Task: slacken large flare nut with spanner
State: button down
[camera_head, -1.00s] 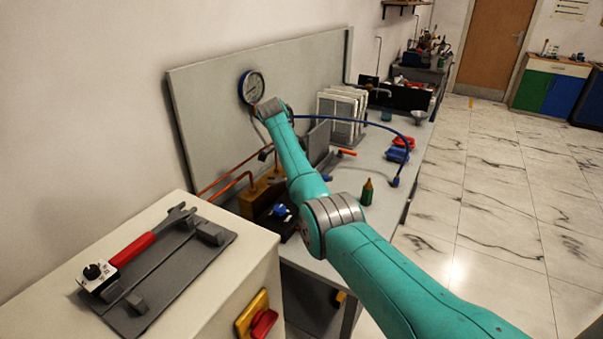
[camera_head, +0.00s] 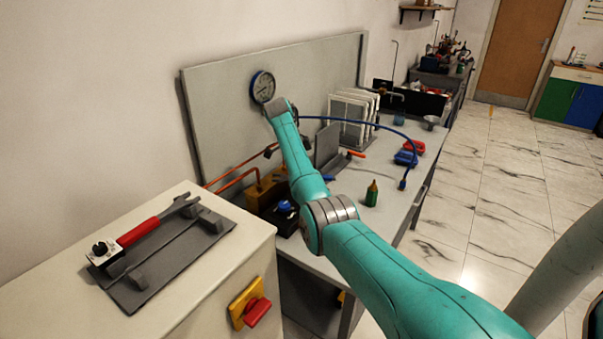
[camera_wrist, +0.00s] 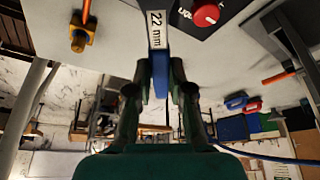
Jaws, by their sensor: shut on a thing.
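My gripper (camera_wrist: 162,88) shows in the wrist view, shut on a spanner (camera_wrist: 160,70) with a blue handle and a white label reading "22 mm". The spanner points away from the gripper, and its head is cut off by the top edge. A brass nut-like fitting (camera_wrist: 80,40) on an orange pipe is at the upper left, apart from the spanner; I cannot tell whether it is the large flare nut. In the head view my arm hides the gripper and spanner. Copper pipes (camera_head: 238,178) run to a brass block (camera_head: 262,190) left of my arm.
A pressure gauge (camera_head: 263,87) is on the grey back panel (camera_head: 225,110). A red-handled wrench (camera_head: 140,232) lies on a dark holder (camera_head: 135,295) on the left cabinet. A green bottle (camera_head: 371,194) and blue hose (camera_head: 385,140) are right of my arm. A red knob (camera_wrist: 206,15) is near the spanner.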

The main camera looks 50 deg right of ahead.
jog(key=shift+w+f, duration=0.1)
jog(key=shift+f, duration=0.05)
jog(key=shift+w+a+f, duration=0.2)
jog(key=shift+w+f, duration=0.05)
jog(key=shift+f, duration=0.55)
jog(key=shift+w+a+f, duration=0.15)
jog(key=shift+w+f, duration=0.1)
jog(key=shift+f, duration=0.5)
jog(key=shift+w+a, duration=0.1)
jog(key=shift+a, duration=0.05)
jog(key=shift+w+a, duration=0.6)
jog(key=shift+w, duration=0.2)
jog(key=shift+w+a, duration=0.65)
jog(key=shift+w, duration=0.2)
dwell(1.2)
jog(key=c, duration=1.6)
grip_release()
jog(key=shift+c, duration=0.2)
grip_shut()
